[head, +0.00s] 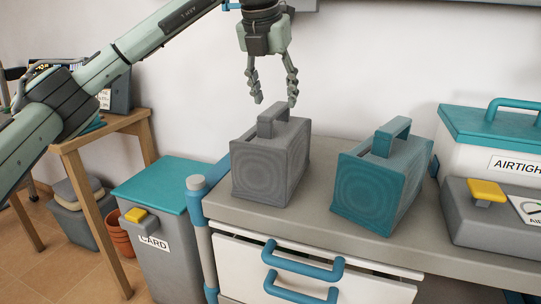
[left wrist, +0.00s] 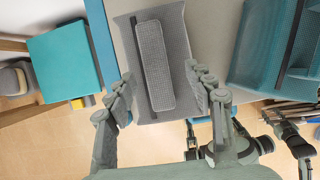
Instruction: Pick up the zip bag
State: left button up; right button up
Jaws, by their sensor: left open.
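Two box-shaped mesh bags with top handles stand upright on the grey counter (head: 320,212): a grey one (head: 262,172) on the left and a teal one (head: 370,190) to its right. I cannot tell from the pictures which is called the zip bag. My left gripper (head: 275,101) is open and points down just above the grey bag's handle. In the left wrist view, the open fingers of my left gripper (left wrist: 160,80) lie on either side of the grey bag's handle (left wrist: 154,58). The teal bag (left wrist: 270,50) shows at the right there.
A white box with a teal lid (head: 490,124) and a grey case with a yellow latch (head: 470,222) stand right of the teal bag. A teal-lidded bin (head: 165,188) stands left of the counter, near a wooden table (head: 100,140). The wall is behind the bags.

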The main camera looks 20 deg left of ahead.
aim_at(274, 109)
pick_arm(q)
jog(key=x, duration=0.5)
jog(key=shift+a+f, duration=0.2)
jog(key=shift+a, duration=0.1)
jog(key=shift+f, duration=0.25)
dwell(0.4)
grip_shut()
dwell(0.3)
